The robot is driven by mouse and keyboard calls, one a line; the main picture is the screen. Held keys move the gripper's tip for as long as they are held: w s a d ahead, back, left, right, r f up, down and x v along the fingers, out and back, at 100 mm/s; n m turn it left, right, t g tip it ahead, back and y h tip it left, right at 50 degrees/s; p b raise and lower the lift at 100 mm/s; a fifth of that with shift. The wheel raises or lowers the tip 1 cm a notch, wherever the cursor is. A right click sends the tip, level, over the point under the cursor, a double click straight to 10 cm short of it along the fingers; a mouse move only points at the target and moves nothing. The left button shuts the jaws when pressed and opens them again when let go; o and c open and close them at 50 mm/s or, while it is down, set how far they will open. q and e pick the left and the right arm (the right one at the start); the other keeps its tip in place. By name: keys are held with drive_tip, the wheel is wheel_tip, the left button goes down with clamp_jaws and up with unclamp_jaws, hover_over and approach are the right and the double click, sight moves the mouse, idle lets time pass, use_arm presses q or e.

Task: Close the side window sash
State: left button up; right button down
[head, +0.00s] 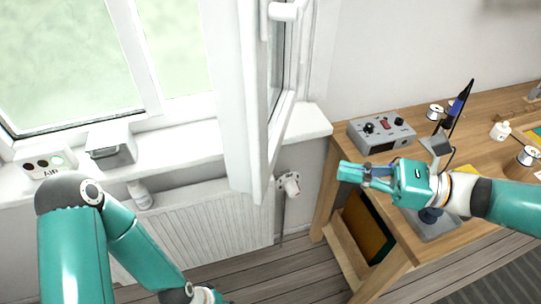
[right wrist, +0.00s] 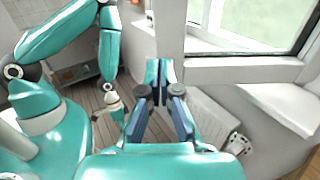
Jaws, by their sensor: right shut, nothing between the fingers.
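The white window sash (head: 235,110) stands swung open into the room in the head view, seen nearly edge-on, with its lower corner over the radiator. A white handle (head: 283,12) shows near the top of it. My right gripper (head: 352,173) is shut and empty, to the right of the sash and apart from it, in front of the workbench. Its closed fingertips (right wrist: 160,70) also show in the right wrist view, with white window framing behind them. My left arm comes in at the lower left; its gripper is mostly cut off at the bottom edge of the head view.
A white sill (head: 185,150) holds a grey box (head: 112,150) and an air monitor (head: 45,163). A radiator (head: 205,222) with a valve (head: 290,187) is below. The wooden workbench (head: 400,160) at right carries a grey control unit (head: 381,132), a soldering iron and spools.

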sight(262, 157)
drive_tip(key=p+x, duration=0.3)
drive_tip(key=x, duration=1)
drive_tip(key=shift+a+f, duration=0.1)
